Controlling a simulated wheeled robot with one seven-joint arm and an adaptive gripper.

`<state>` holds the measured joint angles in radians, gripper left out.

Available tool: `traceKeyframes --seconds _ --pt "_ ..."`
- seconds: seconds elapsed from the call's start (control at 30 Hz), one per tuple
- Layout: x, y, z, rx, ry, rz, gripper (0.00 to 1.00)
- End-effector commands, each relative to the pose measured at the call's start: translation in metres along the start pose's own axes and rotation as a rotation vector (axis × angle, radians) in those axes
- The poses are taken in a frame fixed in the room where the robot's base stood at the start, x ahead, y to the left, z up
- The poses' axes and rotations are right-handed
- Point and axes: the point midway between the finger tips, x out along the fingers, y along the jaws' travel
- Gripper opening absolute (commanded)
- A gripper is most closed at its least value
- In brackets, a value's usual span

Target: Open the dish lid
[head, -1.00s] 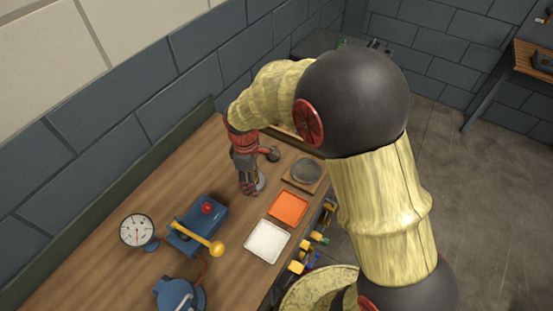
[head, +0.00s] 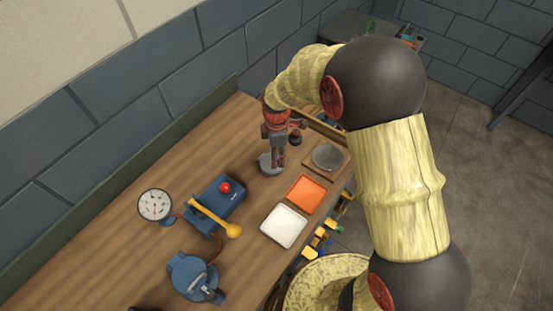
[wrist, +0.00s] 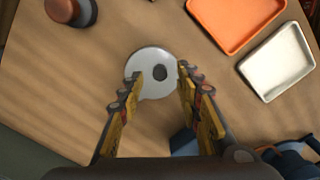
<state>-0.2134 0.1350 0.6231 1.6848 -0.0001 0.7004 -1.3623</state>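A pale grey round dish with its lid (wrist: 142,62) and a dark round knob (wrist: 160,73) lies under my gripper in the wrist view. The lid appears to be on the dish. In the head view the dish (head: 266,166) is partly hidden behind my fingers. My gripper (wrist: 161,75) is open, with its fingertips on either side of the knob. I cannot tell the height gap or whether the fingers touch the lid. My gripper (head: 278,163) points down over the dish in the head view.
An orange tray (head: 306,194) and a white tray (head: 284,226) lie right of the dish. A dark round bowl (head: 327,156) sits on a wooden square. A blue box with a yellow lever (head: 213,216), a gauge (head: 155,206) and a blue device (head: 190,278) stand nearer.

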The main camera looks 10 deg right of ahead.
Motion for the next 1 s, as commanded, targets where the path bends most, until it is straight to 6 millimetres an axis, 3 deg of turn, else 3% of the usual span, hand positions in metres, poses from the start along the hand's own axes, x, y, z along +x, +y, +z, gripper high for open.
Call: traceKeyframes --seconds 0.2,0.5,1.0 --pt "0.019 0.001 0.000 0.001 0.000 0.001 0.35" --pt "0.021 0.001 0.000 0.001 0.000 0.002 0.35" --pt "0.020 0.001 0.000 0.001 0.000 0.002 0.06"
